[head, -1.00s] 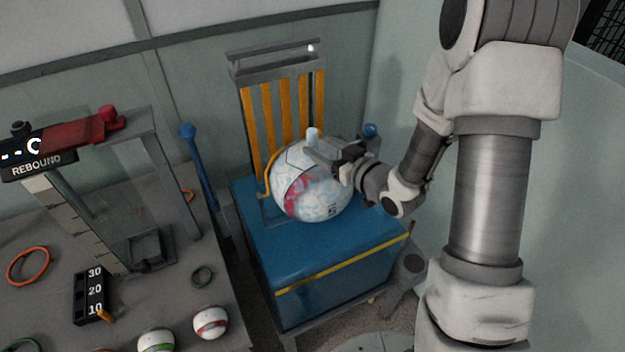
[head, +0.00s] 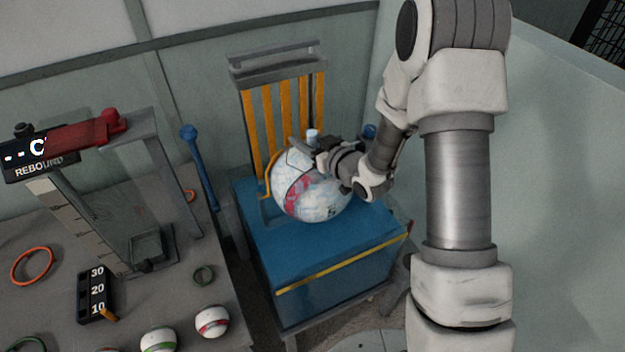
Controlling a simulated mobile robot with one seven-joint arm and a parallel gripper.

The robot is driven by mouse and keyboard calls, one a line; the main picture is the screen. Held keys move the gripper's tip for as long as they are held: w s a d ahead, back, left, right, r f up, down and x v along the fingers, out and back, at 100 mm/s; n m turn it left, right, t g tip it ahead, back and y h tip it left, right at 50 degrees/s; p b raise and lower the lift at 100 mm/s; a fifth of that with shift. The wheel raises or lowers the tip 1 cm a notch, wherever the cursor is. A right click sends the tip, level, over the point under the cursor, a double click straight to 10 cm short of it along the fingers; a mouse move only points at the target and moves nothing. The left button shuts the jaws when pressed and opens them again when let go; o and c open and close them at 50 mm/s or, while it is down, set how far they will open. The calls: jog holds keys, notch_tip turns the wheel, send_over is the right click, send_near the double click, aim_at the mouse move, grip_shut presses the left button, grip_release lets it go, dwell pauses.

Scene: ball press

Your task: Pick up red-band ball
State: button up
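A small white ball with a red band (head: 212,321) rests on the grey table at the lower left, near its right edge. My gripper (head: 303,147) is far from it, up and to the right, at the top of a large white ball (head: 312,195) with red and pale blue patches. The large ball sits on a blue press base (head: 330,250). The gripper's fingers are small and partly hidden by its own body, so I cannot tell whether they are open or touch the large ball.
A green-band ball (head: 158,340) lies left of the red-band ball. The table (head: 215,280) also holds a frame with a red clamp (head: 90,130), a number block (head: 95,295), and orange (head: 32,266) and dark green (head: 204,275) rings. A blue-knobbed lever (head: 198,165) stands between table and press.

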grip_shut()
jog(key=shift+r, duration=0.1)
dwell(1.0)
